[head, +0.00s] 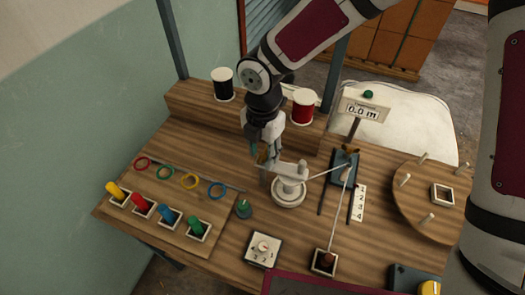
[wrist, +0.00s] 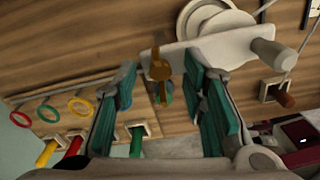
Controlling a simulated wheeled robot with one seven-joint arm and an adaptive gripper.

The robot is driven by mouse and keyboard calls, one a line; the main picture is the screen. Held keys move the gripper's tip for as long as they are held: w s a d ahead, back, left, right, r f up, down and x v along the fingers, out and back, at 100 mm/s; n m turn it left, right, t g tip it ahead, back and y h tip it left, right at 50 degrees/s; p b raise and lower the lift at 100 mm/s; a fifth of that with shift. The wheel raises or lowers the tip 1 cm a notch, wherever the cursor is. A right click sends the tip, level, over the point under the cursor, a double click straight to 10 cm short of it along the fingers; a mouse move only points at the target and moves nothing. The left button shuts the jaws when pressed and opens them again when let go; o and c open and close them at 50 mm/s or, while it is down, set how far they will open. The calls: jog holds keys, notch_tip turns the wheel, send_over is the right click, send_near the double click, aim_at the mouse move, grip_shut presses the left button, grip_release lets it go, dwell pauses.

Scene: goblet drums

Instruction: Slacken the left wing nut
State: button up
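A brass wing nut (wrist: 160,68) shows in the wrist view at the left end of a pale arm (wrist: 215,42). In the head view a small brass patch of the wing nut (head: 262,154) shows at the gripper's fingers, mostly hidden. My gripper (wrist: 162,92) is open, with one teal-padded finger on each side of the wing nut in the picture. I see no finger touching it, and their depth difference is unclear. In the head view my gripper (head: 264,150) points down beside the round pale pulley (head: 289,190).
Coloured rings (head: 189,180) and several coloured pegs in sockets (head: 170,216) lie to the left. A green knob (head: 243,208) and white dial box (head: 263,249) stand in front. A cord runs from the pulley to the blue stand (head: 344,168). Thread spools (head: 302,107) stand behind.

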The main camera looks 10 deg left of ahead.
aim_at(264, 157)
jog(key=shift+r, duration=0.1)
notch_tip(264, 157, up, 12)
dwell(0.6)
jog(key=shift+d, duration=0.1)
dwell(0.3)
jog(key=s+d+r+m+t+h, duration=0.1)
jog(key=s+d+r+m, duration=0.1)
jog(key=d+r+m, duration=0.5)
jog(key=s+d+r+m+t+h, duration=0.1)
jog(key=d+r+m+t, duration=0.1)
jog(key=d+m, duration=0.8)
jog(key=s+d+r+m+t+y, duration=0.2)
jog(key=s+d+r+m, duration=0.2)
jog(key=s+d+m, duration=0.7)
jog(key=m, duration=0.3)
jog(key=shift+m, duration=0.3)
